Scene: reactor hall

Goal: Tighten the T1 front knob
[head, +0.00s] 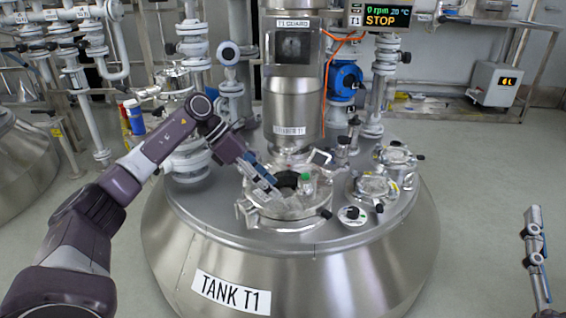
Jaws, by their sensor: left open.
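The steel tank labelled TANK T1 (325,275) stands in the middle of the head view. On its top is a round hatch (290,212) with clamp fittings around its rim. A black knob (325,213) sits at the hatch's front right edge. Which fitting is the front knob I cannot tell for sure. My left gripper (277,194) reaches in from the left and is open over the left part of the hatch. I cannot tell whether it touches anything. It hides part of the hatch.
An agitator column (291,100) rises behind the hatch, with an orange cable beside it. A display (378,16) reads 0 rpm, 20 °C, STOP. Smaller ports (376,188) stand right of the hatch. White pipes (195,90) stand behind on the left. The floor at right is mostly clear.

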